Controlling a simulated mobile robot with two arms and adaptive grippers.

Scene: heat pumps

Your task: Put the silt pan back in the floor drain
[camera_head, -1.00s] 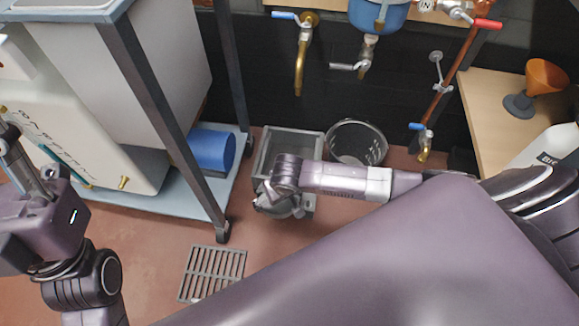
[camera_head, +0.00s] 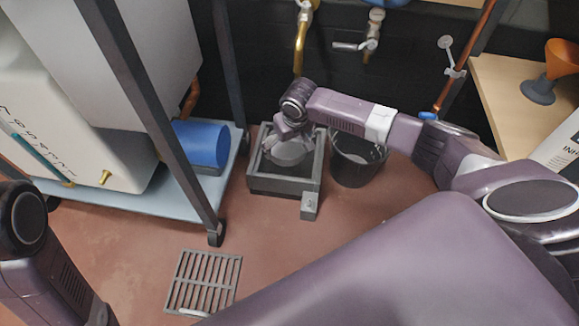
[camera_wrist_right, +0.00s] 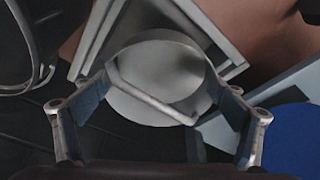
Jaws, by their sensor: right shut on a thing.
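The silt pan (camera_head: 290,152) is a round grey pan. My right gripper (camera_head: 287,136) is shut on it and holds it from above, over or inside the square grey floor drain (camera_head: 272,184); I cannot tell how deep it sits. In the right wrist view, the pan (camera_wrist_right: 158,62) with its cross bar lies between the two spread fingers of the gripper (camera_wrist_right: 158,100), and the drain's pale rim (camera_wrist_right: 212,32) shows behind it. The pan's underside is hidden. Part of my left arm shows at the left edge of the head view; its gripper is out of view.
A dark bucket (camera_head: 357,172) stands close to the drain's right. A small grey block (camera_head: 310,206) is at its front right corner. A slotted grate (camera_head: 203,281) lies on the floor. A rack with a blue cylinder (camera_head: 202,145) stands left. Taps hang above.

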